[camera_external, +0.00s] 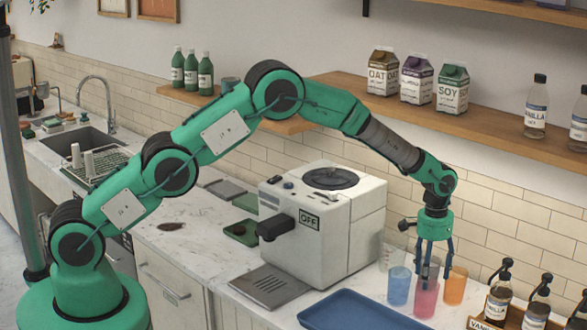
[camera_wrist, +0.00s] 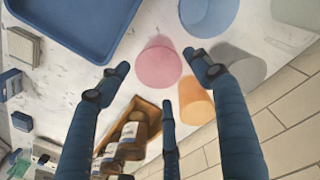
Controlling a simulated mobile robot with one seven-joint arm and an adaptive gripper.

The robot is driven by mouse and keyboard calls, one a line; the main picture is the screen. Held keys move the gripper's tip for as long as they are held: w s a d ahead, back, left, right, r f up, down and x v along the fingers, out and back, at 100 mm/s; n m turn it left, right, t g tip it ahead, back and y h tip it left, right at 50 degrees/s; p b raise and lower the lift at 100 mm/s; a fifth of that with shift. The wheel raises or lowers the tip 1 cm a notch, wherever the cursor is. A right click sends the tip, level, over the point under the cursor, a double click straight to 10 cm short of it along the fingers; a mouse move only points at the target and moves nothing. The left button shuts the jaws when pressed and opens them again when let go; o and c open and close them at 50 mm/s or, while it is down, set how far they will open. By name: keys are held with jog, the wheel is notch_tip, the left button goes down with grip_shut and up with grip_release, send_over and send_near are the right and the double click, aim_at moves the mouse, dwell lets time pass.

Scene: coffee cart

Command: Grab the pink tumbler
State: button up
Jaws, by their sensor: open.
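The pink tumbler (camera_external: 426,301) stands on the white marble counter, between the blue and orange tumblers. It also shows in the wrist view (camera_wrist: 158,66), just beyond the fingertips. My gripper (camera_external: 430,284) points down over it with its fingers spread and empty. In the external view the fingertips overlap the tumbler's upper part; whether they reach down beside it is hard to tell. In the wrist view (camera_wrist: 160,76) one finger lies to the left of the tumbler, one to the right and one below.
A blue tumbler (camera_external: 399,289) and an orange tumbler (camera_external: 455,289) stand close on either side. Clear or grey cups (camera_wrist: 240,66) are near too. A blue tray (camera_external: 350,312) lies to the left. A wooden box of vanilla bottles (camera_external: 495,302) is to the right. The white coffee machine (camera_external: 345,230) stands behind left.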

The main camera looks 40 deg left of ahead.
aim_at(429, 286)
jog(key=shift+d+f, duration=0.1)
jog(key=shift+f, duration=2.25)
jog(key=c, duration=1.5)
jog(key=shift+c, duration=0.2)
notch_tip(429, 286, up, 10)
